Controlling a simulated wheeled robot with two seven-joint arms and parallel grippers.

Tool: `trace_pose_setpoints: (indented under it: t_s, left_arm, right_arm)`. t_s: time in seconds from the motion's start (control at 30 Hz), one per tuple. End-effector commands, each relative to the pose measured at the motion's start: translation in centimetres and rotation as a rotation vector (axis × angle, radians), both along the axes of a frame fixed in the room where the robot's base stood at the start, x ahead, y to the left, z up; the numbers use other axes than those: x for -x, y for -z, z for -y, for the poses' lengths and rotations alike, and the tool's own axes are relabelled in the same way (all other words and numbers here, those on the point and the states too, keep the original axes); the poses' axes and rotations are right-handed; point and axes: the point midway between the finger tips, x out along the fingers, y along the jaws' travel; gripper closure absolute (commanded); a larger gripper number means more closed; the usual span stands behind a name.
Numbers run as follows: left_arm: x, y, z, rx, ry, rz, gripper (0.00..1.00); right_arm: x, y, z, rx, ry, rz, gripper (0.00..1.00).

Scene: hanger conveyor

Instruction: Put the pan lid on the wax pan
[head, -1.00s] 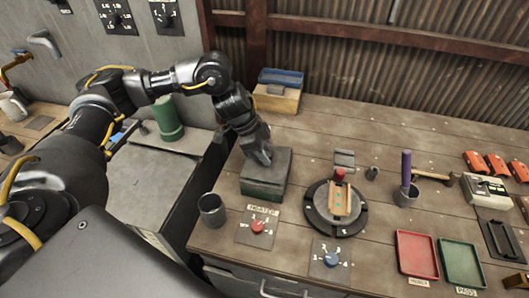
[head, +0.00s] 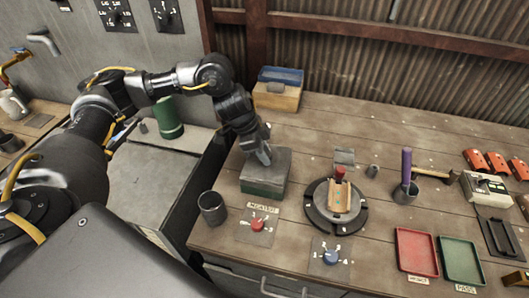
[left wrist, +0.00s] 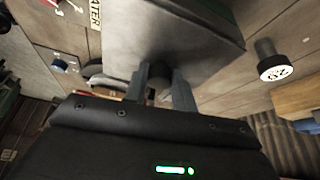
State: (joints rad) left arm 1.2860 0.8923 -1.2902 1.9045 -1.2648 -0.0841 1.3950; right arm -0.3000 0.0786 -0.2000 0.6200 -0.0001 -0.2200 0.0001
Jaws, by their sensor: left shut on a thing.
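The pan lid (left wrist: 195,28) is a dull grey metal cover with a small dark knob. In the head view the lid (head: 277,163) lies over a box with a dark green lower part, which appears to be the wax pan (head: 262,189). My left gripper (head: 264,159) comes down onto the lid from above. The left wrist view shows the gripper (left wrist: 166,88) shut on the knob, one finger on each side. The pan's inside is hidden. I cannot tell whether the lid is fully seated. My right gripper is not in view.
A dark cup (head: 212,208) and heater dial (head: 257,225) stand in front of the pan. A round black turntable (head: 318,213) is to its right, with a blue dial (head: 331,257) in front. A wooden box (head: 277,97) is behind. Red (head: 416,252) and green (head: 461,261) trays lie farther right.

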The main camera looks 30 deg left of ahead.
Motion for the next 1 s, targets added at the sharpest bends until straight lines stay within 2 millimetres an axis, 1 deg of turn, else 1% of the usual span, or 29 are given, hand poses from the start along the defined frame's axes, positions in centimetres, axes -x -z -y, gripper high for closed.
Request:
trace_pose_setpoints:
  t_s: [0.57,0.6,0.67,1.0]
  left_arm:
    - [-0.03,0.65,0.00,0.001,0.000,0.001,0.94]
    - [-0.03,0.65,0.00,0.000,0.001,0.002,0.71]
    - [-0.04,0.64,0.01,0.000,0.001,0.002,0.63]
    - [-0.01,0.66,0.01,0.000,0.000,0.000,0.63]
  right_arm:
    - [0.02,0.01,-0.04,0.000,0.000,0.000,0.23]
    - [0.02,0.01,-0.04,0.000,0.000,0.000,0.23]
    - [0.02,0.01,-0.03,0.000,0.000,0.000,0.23]
    - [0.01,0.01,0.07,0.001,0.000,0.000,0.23]
